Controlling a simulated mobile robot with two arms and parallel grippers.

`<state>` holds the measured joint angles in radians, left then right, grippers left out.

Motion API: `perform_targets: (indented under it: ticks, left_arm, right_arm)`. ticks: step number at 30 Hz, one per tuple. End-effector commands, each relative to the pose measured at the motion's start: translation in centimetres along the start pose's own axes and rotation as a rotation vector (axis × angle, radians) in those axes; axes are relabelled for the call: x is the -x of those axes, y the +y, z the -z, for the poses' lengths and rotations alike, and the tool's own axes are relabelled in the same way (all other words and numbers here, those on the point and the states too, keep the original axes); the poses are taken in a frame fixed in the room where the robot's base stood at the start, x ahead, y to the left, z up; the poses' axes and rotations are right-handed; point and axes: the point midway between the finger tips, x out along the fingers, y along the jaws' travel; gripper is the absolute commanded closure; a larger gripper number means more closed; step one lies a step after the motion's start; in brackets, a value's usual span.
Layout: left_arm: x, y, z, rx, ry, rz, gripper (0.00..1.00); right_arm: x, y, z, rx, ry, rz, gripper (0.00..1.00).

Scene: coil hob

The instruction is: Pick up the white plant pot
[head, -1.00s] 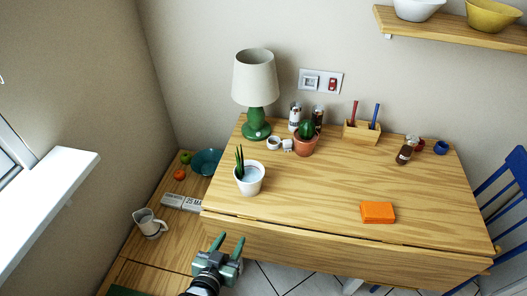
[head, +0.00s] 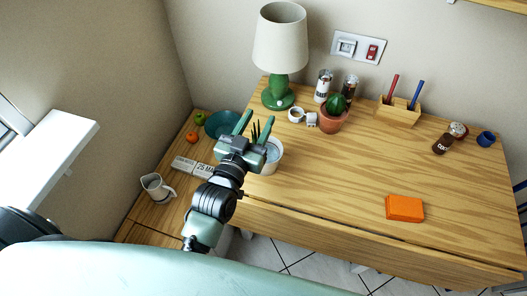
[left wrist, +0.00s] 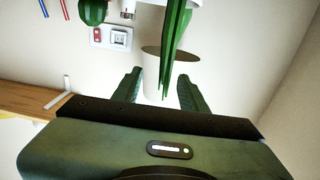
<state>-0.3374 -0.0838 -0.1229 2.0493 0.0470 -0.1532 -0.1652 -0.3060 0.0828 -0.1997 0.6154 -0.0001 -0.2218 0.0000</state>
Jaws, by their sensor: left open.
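The white plant pot (head: 273,157) with spiky green leaves (head: 256,133) stands upright near the left end of the wooden table. My left gripper (head: 258,125) is open and empty, above and in front of the pot, and hides part of it in the head view. In the left wrist view, which is upside down, the leaves (left wrist: 174,40) hang into the space between the open fingers (left wrist: 160,90). Only a small white part of the pot (left wrist: 188,3) shows at the top edge there. My right gripper is not in view.
A green lamp (head: 278,85) stands behind the pot; its white shade (left wrist: 158,78) fills the wrist view's middle. A small white cup (head: 296,115) and a potted cactus (head: 334,119) stand close by. An orange block (head: 405,208) lies right; the table's middle is clear.

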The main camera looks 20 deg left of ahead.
Motion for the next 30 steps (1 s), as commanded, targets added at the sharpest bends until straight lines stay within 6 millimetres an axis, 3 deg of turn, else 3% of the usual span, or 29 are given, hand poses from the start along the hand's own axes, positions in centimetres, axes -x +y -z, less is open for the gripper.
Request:
perform_targets:
  ticks: [3, 11, 16, 30]
  left_arm:
    - [-1.39, -0.05, 0.17, 0.0, 0.002, 0.0, 0.57]
    - [-1.71, -0.06, 0.05, 0.0, 0.0, 0.0, 0.57]
    - [-1.69, -0.06, 0.05, 0.0, 0.0, 0.0, 0.99]
    - [-1.68, -0.06, 0.05, 0.0, 0.0, 0.0, 1.0]
  right_arm:
    - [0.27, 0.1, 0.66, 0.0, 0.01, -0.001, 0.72]
    - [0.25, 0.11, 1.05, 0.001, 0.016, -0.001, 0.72]
    - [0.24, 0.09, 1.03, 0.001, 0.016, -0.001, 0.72]
    - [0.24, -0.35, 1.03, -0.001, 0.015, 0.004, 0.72]
